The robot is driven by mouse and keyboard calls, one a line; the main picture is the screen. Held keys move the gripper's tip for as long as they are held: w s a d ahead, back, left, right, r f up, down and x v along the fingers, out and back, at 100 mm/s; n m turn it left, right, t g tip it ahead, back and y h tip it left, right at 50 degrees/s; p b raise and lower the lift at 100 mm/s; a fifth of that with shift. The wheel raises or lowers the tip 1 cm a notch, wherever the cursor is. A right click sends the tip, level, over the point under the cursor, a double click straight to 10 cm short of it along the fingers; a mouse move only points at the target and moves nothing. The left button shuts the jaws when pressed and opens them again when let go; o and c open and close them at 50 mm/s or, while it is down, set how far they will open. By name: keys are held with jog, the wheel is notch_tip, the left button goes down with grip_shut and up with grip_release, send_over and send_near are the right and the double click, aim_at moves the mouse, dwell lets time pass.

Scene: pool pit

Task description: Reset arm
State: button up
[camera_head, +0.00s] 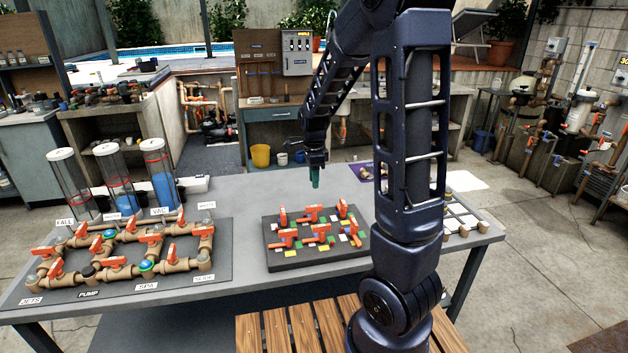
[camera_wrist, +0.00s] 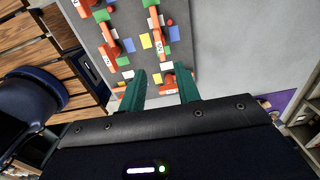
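My gripper (camera_head: 315,176) hangs pointing down above the grey table (camera_head: 232,201), behind the dark board (camera_head: 288,264). In the wrist view its two green fingers (camera_wrist: 161,90) stand apart with a gap between them, and nothing shows held. The board, also in the wrist view (camera_wrist: 133,38), carries several orange-handled valves (camera_head: 313,213) and small coloured tiles. My arm rises at the right of the head view and hides part of the table behind it.
At the left, a dark mat (camera_head: 206,277) holds a pipe loop with orange valves, and clear cylinders (camera_head: 113,170) stand behind it. A purple item (camera_head: 360,171) and a pale grid tray (camera_head: 462,216) lie to the right. A wooden bench (camera_head: 290,330) is in front. The table around the board is mostly bare.

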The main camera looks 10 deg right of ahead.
jog(key=s+d+r+n+t, duration=0.2)
jog(key=s+d+r+n, duration=0.1)
jog(key=s+r+n, duration=0.75)
jog(key=s+d+r+n+t, duration=0.4)
jog(key=s+n, duration=0.4)
jog(key=s, duration=0.5)
jog(key=n+g+h, duration=0.4)
jog(key=n+g, duration=0.2)
jog(key=n, duration=1.2)
send_near(320, 226)
jog(key=x, duration=0.9)
jog(key=shift+w+d+r, duration=0.1)
jog(key=shift+d, duration=0.05)
grip_shut()
